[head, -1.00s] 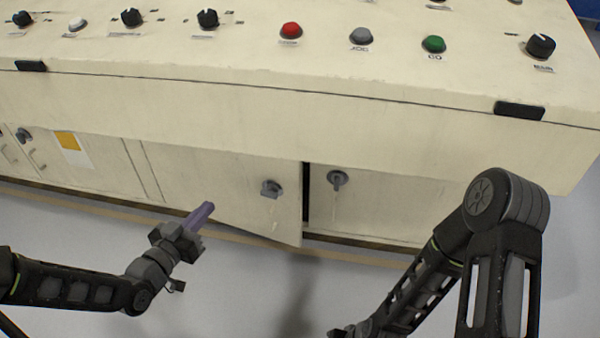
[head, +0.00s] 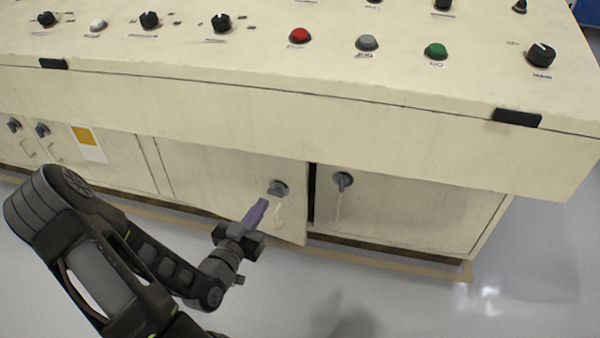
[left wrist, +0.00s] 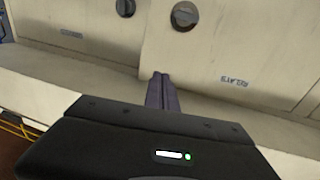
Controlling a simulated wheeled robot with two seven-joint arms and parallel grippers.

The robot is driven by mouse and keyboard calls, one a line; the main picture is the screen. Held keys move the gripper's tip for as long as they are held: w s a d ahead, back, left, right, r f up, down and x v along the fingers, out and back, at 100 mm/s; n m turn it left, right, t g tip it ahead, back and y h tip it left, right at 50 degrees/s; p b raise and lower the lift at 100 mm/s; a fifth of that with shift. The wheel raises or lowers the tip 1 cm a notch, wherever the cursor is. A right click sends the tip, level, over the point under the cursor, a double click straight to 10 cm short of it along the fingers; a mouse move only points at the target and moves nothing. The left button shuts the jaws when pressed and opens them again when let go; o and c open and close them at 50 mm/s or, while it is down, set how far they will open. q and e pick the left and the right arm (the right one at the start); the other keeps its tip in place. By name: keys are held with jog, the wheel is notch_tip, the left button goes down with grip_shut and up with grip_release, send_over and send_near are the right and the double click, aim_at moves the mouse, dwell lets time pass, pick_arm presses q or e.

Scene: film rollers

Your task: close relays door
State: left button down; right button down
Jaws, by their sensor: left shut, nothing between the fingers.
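The cream cabinet door (head: 225,178) with a grey knob (head: 279,188) stands slightly ajar. A dark gap (head: 311,195) shows along its right edge, and its lower right corner sticks out. No label naming it is readable in the head view. My left gripper (head: 257,211) has its purple fingers shut and empty, in front of the door just below and left of the knob. Whether they touch the door I cannot tell. In the left wrist view the shut fingers (left wrist: 161,92) point at cream panels with a dark round knob (left wrist: 185,15). My right gripper is out of view.
A neighbouring door (head: 400,205) with its own knob lies to the right and looks flush. The console top (head: 330,70) with buttons and dials overhangs the doors. Grey floor (head: 510,290) is clear at the right.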

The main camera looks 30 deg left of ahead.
aim_at(289, 165)
pick_arm(q)
jog(key=w+b, duration=0.1)
jog(key=w, duration=0.3)
jog(key=w+a+b, duration=0.1)
jog(key=w+b, duration=0.1)
jog(key=w, duration=0.3)
jog(key=w+a+b, duration=0.1)
jog(key=w, duration=0.3)
jog(key=shift+w+a, duration=0.15)
jog(key=shift+w, duration=0.3)
